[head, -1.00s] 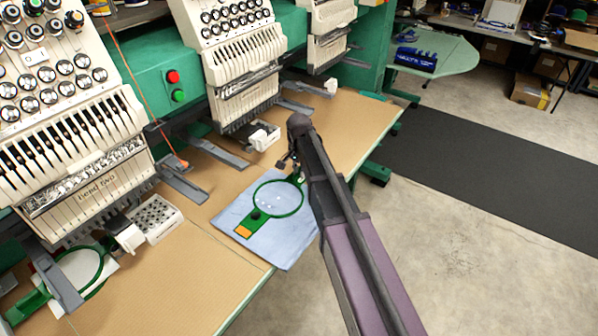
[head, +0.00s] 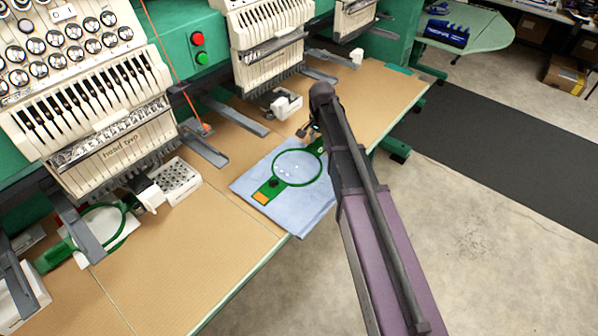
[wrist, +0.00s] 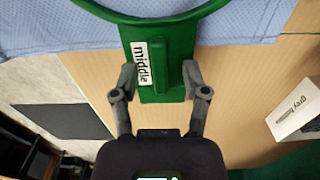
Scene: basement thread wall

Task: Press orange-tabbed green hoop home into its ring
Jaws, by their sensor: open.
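The green hoop (head: 275,165) lies on a light blue cloth (head: 318,213) on the tan table, with an orange tab (head: 261,197) at its near end. In the wrist view its rim (wrist: 200,22) arcs across the top, joined to a green bar with a white "middle" label (wrist: 142,63) and a raised ridge (wrist: 162,79). My gripper (wrist: 160,80) is open, with one finger on each side of that bar, and no grip on it shows. In the head view my gripper (head: 312,132) is at the hoop's far end, partly hidden by my arm. I cannot tell the hoop from a separate ring.
Embroidery heads (head: 105,120) line the table's back. Grey arms (head: 235,115) jut over the table. Another green hoop (head: 95,228) sits at the left. A white box labelled "grey" (wrist: 298,121) lies right of my gripper. The table's front edge is close.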

